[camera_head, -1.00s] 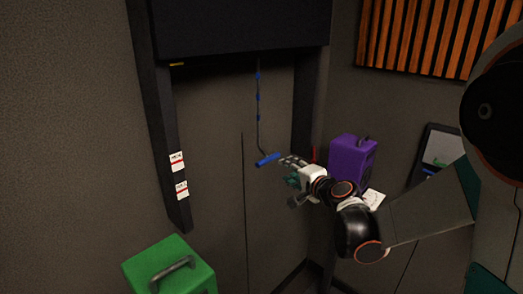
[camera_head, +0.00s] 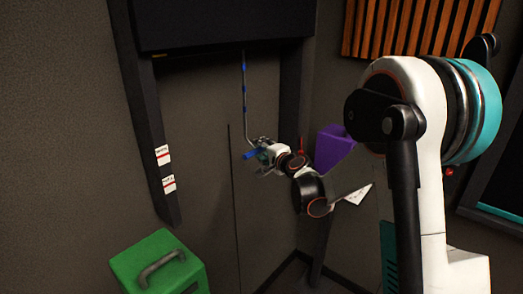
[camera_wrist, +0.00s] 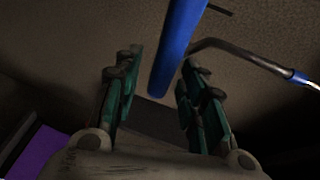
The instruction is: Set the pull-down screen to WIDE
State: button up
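The pull-down screen's dark housing (camera_head: 220,25) spans the top between two dark posts. A thin pull rod with blue bands (camera_head: 244,85) hangs below it and ends in a blue handle (camera_head: 249,154). My gripper (camera_head: 260,150) is at this handle in the head view. In the wrist view my gripper (camera_wrist: 157,75) is open, with teal finger pads either side of the near end of the blue handle (camera_wrist: 178,45). Gaps show on both sides, so it is not clamped.
A green case with a handle (camera_head: 158,265) stands at the lower left. A purple box (camera_head: 333,146) is just right of my gripper, partly hidden, and also shows in the wrist view (camera_wrist: 40,155). The right post (camera_head: 292,95) is close behind my gripper.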

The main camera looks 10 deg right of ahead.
jog(key=shift+w+a+f, duration=0.1)
jog(key=shift+w, duration=0.45)
grip_shut()
notch_tip(320, 180, down, 24)
jog(key=b, duration=1.6)
grip_release()
